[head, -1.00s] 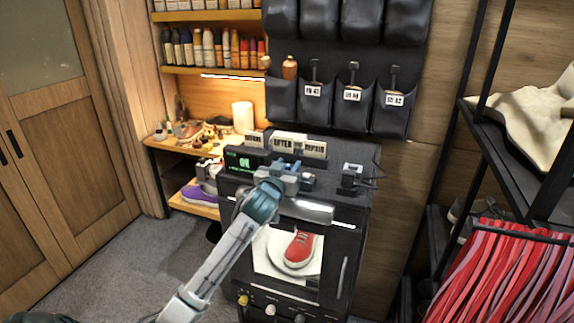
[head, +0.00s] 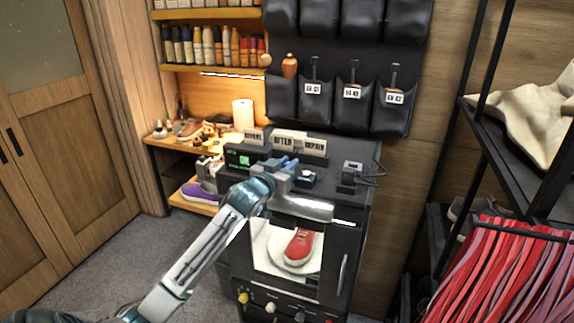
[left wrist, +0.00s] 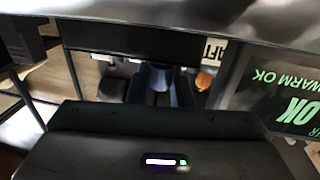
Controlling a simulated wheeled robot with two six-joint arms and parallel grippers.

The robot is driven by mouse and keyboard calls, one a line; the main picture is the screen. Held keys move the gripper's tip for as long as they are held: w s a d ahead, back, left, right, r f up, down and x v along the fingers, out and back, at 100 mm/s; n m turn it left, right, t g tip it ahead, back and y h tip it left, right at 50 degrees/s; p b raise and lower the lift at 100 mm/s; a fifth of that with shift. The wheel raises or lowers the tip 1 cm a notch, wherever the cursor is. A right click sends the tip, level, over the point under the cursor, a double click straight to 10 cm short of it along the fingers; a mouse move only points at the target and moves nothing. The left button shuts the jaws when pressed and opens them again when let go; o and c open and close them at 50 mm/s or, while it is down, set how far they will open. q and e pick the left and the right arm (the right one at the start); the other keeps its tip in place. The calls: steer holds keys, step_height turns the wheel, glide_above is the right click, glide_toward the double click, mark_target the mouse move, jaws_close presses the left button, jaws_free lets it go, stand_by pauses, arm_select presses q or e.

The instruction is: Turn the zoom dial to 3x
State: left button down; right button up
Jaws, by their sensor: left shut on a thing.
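The black cabinet (head: 350,215) stands in the middle of the head view. My left gripper (head: 285,162), with blue fingers, is above its top surface, just in front of the small label signs. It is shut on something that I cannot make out. A small dark block with a pale top (head: 305,177) sits just right of the gripper; I cannot tell whether it is the zoom dial, and no 3x marking is readable. In the left wrist view the blue fingers (left wrist: 160,85) are partly hidden by the dark gripper body. My right gripper is not in view.
A green-lit display reading OK (head: 243,158) stands left of the gripper. A red sneaker (head: 299,246) is on a white round plate inside the cabinet. A black device with a cable (head: 351,175) stands at the right of the top. Several knobs (head: 271,307) line the lower front.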

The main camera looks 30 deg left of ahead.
arm_select(q)
steer(key=shift+f+m+h+b, duration=0.15)
steer(key=shift+m+h+b, duration=0.6)
steer(key=shift+h, duration=0.45)
steer(key=shift+m+h+b, duration=0.65)
steer(key=shift+h+b, duration=0.35)
steer(key=shift+b, duration=0.25)
steer(key=shift+m+g+h+b, duration=0.35)
steer(key=shift+h+b, duration=0.25)
steer(key=shift+b, duration=0.35)
steer(key=c, duration=1.4)
jaws_free()
steer(key=shift+o, duration=0.2)
steer(key=shift+s, duration=0.1)
